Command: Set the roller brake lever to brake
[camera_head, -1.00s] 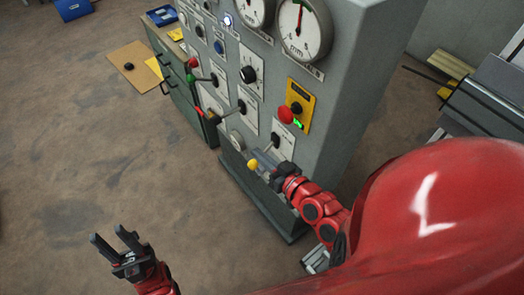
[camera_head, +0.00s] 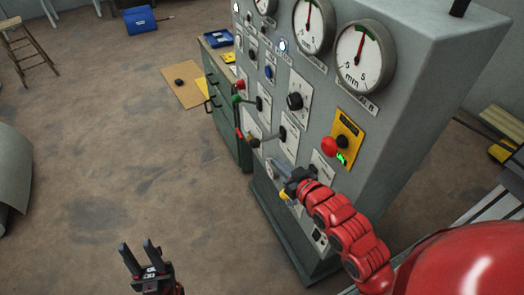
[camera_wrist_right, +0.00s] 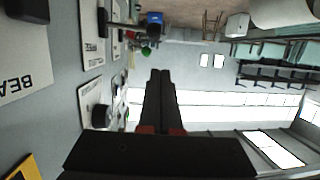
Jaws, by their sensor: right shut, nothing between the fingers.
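The grey control panel carries several levers on white plates. In the head view they include one with a red knob (camera_head: 240,85), one with a green knob (camera_head: 237,99), one with a red handle (camera_head: 239,134) and one with a yellow knob (camera_head: 284,195). The labels are too small to tell which is the roller brake lever. My right gripper (camera_head: 275,163) is shut and empty in front of the lower panel, just above the yellow knob. Its closed fingers (camera_wrist_right: 160,78) point along the panel in the right wrist view. My left gripper (camera_head: 139,248) is open and empty over the floor.
A red button (camera_head: 330,147) on a yellow plate (camera_head: 348,139) and two large gauges (camera_head: 366,55) sit on the panel. A green cabinet (camera_head: 232,130) stands beyond it.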

